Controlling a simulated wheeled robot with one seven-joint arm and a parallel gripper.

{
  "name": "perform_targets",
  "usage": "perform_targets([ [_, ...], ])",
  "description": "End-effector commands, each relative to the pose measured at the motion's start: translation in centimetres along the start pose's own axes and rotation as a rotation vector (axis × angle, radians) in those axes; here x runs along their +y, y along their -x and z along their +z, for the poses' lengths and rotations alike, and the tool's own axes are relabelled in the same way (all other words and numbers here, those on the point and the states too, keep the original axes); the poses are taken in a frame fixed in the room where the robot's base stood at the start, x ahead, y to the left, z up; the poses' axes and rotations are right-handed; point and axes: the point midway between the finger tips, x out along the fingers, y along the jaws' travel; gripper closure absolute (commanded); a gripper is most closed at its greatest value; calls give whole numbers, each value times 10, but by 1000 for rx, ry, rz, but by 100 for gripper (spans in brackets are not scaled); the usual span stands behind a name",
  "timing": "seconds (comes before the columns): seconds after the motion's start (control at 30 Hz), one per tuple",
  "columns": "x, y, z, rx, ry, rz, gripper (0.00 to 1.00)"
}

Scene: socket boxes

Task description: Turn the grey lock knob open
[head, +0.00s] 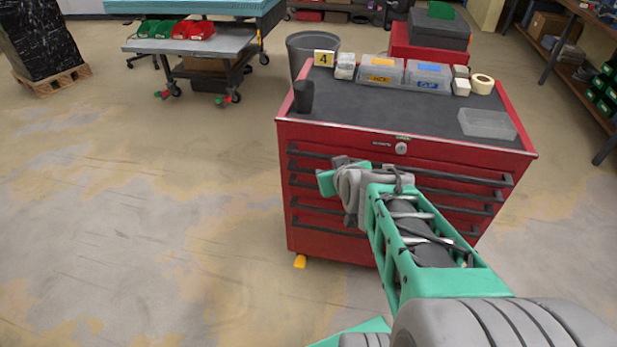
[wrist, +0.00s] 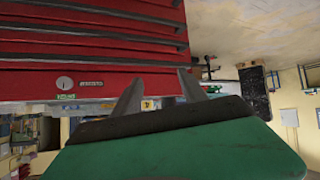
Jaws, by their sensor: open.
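The grey lock knob (head: 401,148) is a small round piece at the top middle of the red tool cabinet's front (head: 330,143), above the drawers. It also shows in the wrist view (wrist: 65,84), at the left, in a picture that is upside down. My gripper (wrist: 158,84) is open in the wrist view, its two grey fingers apart with nothing between them. The knob lies to the side of the fingers and clear of them. In the head view my arm reaches to the cabinet's front, and the fingers are hard to make out there.
The cabinet has several dark drawer handles (head: 440,194) below the knob. On its top are a black cup (head: 303,97), a number 4 sign (head: 324,58), clear boxes (head: 427,76), a tape roll (head: 482,84) and a clear tray (head: 487,124). The floor to the left is free.

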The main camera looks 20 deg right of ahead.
Motion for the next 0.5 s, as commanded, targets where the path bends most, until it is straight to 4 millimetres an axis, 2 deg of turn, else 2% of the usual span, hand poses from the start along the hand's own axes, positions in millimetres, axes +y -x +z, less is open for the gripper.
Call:
perform_targets([
  [0.03, -9, 11, -8, -29, 4, -21, 50],
  [0.2, -38, 38, -8, -156, 11, -79, 50],
  [0.5, -73, 89, -2, -348, 19, -138, 50],
])
